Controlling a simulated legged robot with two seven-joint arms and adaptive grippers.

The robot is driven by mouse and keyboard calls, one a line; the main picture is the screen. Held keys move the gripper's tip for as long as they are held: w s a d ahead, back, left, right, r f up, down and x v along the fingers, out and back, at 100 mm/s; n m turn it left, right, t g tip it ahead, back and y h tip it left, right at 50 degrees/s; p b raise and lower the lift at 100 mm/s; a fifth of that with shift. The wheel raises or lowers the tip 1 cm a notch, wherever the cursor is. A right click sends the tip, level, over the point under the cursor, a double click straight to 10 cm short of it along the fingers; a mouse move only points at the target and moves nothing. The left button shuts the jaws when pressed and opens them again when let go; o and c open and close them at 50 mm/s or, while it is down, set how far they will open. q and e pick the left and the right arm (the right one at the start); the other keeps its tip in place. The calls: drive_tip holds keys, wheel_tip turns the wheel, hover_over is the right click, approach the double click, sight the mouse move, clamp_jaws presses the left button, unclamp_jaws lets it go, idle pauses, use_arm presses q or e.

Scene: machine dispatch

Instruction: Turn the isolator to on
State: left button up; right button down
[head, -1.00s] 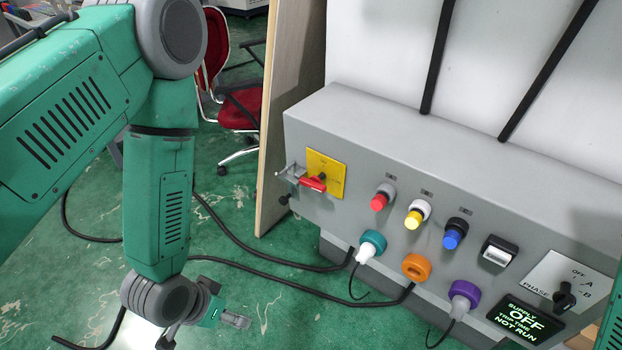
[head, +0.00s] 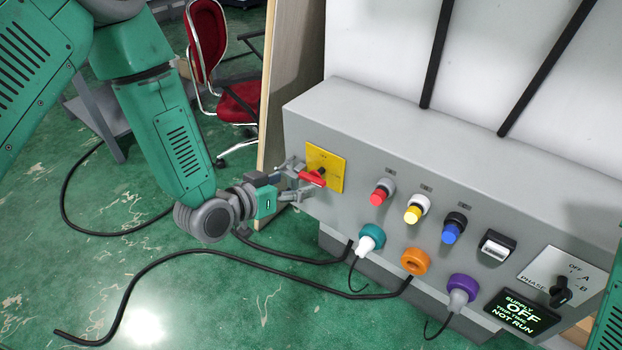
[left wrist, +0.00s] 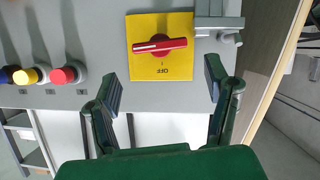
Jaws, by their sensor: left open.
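The isolator is a yellow square plate (head: 331,161) with a red handle (head: 313,178) on the left end of the grey panel. In the left wrist view the red handle (left wrist: 160,46) lies crosswise on the yellow plate (left wrist: 144,67), with upside-down "OFF" lettering beside it. My left gripper (head: 300,181) is open at the isolator, fingers pointing toward the handle. In the left wrist view the handle sits beyond the open fingers (left wrist: 162,82), with nothing between them. I cannot tell any contact. My right gripper is out of view.
A grey bracket (left wrist: 218,22) stands beside the plate. Red (head: 379,196), yellow (head: 413,213) and blue (head: 450,232) buttons lie to the right. Teal, orange and purple connectors with cables sit below. A display (head: 522,313) reads "SUPPLY OFF" and "NOT RUN". A phase selector (head: 560,292) is far right.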

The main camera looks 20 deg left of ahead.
sight(311, 178)
use_arm(q)
drive_tip(key=x, duration=0.7)
drive_tip(key=shift+b, duration=0.4)
drive_tip(key=c, duration=0.9)
